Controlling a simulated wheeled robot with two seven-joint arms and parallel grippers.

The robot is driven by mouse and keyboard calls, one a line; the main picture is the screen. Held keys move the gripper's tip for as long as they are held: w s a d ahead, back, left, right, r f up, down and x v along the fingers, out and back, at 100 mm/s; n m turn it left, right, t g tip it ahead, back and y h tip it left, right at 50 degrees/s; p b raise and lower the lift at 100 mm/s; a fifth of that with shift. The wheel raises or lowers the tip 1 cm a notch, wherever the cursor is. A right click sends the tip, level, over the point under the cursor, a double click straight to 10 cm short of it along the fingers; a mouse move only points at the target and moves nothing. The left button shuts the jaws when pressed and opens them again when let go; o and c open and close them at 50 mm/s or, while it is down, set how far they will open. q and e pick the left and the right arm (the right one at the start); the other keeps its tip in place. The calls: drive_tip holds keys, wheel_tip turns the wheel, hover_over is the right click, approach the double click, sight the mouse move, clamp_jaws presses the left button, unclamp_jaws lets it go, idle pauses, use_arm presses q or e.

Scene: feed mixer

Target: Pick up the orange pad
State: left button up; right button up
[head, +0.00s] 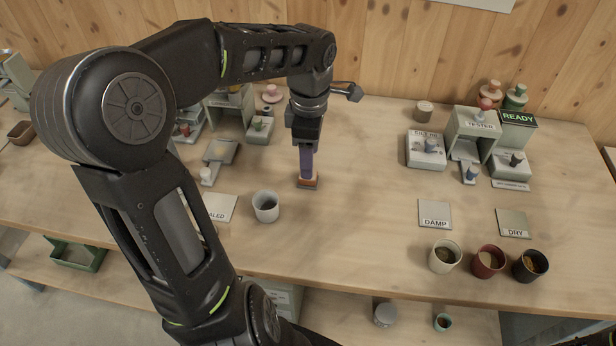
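The orange pad (307,183) is on the wooden table near the middle of the head view, a small block with an orange band near its bottom. My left gripper (306,165) points straight down directly over it. A narrow purple upright piece shows between the dark gripper body and the orange part; I cannot tell whether it is a finger or part of the pad. The fingertips are seen edge-on, so their gap and any grip on the pad are hidden.
A grey cup (266,206) stands close at the left front of the pad. A tester (472,133), a DAMP plate (435,214), a DRY plate (513,223) and several filled cups stand at the right. The table right of the pad is clear.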

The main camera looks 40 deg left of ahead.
use_arm(q)
drive_tip(key=shift+s+f+p, duration=0.15)
drive_tip(key=shift+f+p, duration=0.3)
drive_tip(key=shift+f, duration=2.15)
clamp_jaws()
